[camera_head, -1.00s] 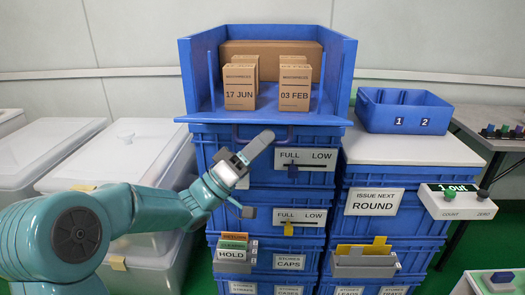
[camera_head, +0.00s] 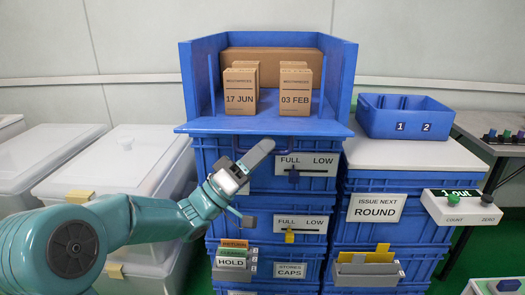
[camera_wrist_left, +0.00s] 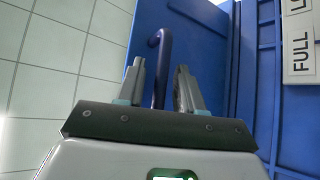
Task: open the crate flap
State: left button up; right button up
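The crate flap (camera_head: 265,125) is the blue front panel of the open blue crate (camera_head: 345,75) at the top of the stack. It is folded down and juts forward, close to level. A blue bent handle (camera_head: 285,150) hangs below its front edge. My left gripper (camera_head: 260,182) is just below the flap, its fingers apart. In the left wrist view the handle (camera_wrist_left: 158,70) runs between the two open fingers of my left gripper (camera_wrist_left: 160,88), with gaps visible on both sides. My right gripper is in no view.
Cartons (camera_head: 295,95) stand inside the crate. Blue drawers with FULL/LOW sliders (camera_head: 293,177) are close behind my left gripper. A blue two-part bin (camera_head: 405,115) stands to the right. Lidded clear bins (camera_head: 120,165) stand to the left.

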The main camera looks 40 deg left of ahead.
pick_arm(q)
jog(key=p+v, duration=0.1)
jog(key=v, duration=1.5)
jog(key=shift+f, duration=0.15)
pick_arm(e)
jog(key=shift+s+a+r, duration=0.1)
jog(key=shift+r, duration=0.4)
pick_arm(q)
jog(key=shift+s, duration=0.1)
